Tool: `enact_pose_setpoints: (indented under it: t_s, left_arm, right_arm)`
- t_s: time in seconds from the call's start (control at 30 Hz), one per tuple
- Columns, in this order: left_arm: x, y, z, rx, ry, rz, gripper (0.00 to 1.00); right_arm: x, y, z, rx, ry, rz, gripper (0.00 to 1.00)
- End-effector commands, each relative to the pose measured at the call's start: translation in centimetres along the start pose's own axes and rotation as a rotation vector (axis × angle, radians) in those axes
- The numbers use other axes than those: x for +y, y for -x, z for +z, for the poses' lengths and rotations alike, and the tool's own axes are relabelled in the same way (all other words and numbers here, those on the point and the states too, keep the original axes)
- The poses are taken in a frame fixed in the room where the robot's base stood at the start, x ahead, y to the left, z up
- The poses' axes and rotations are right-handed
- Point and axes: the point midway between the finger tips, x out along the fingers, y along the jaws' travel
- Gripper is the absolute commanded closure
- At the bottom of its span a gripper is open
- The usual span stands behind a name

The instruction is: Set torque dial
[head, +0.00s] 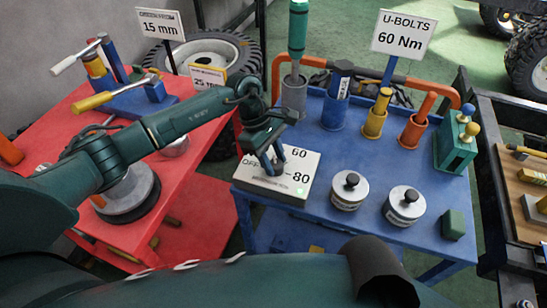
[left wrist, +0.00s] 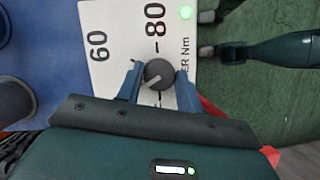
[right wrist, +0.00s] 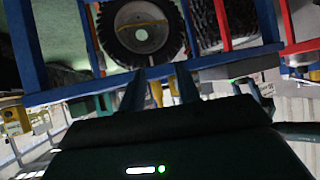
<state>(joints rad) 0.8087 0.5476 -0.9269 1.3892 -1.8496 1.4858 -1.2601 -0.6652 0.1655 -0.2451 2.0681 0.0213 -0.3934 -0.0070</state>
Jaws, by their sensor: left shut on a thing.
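The torque dial is a dark grey round knob (left wrist: 158,74) with a pale pointer line, on a white box (head: 277,186) printed 60, 80 and OFF. In the left wrist view the pointer line slants to the lower left. My left gripper (head: 273,163) is over the box, its two blue fingers shut on the knob from both sides. A sign (head: 403,36) reads "U-BOLTS 60 Nm". A small green light (left wrist: 186,12) is lit on the box. My right gripper (right wrist: 159,92) shows in the right wrist view, fingers apart with nothing visible between them.
The box sits at the left front of a blue table (head: 330,225). Behind it are coloured cups (head: 374,124) holding tools. Two metal weights with black knobs (head: 347,190) and a green block (head: 453,224) stand to the right. A red table (head: 190,200) is at left.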

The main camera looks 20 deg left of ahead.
Motion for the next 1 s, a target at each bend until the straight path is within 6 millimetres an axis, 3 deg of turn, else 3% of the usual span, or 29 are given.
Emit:
enact_pose_setpoints:
  t_s: [0.47,1.0]
  left_arm:
    - [-0.09,0.01,-0.09,0.001,0.068,0.028,0.86]
    - [-0.36,0.00,0.04,0.000,0.484,0.203,0.86]
  right_arm:
    - [-0.01,-0.10,0.10,0.003,0.002,-0.001,0.67]
    - [-0.32,-0.26,-0.10,0.024,0.007,-0.012,0.67]
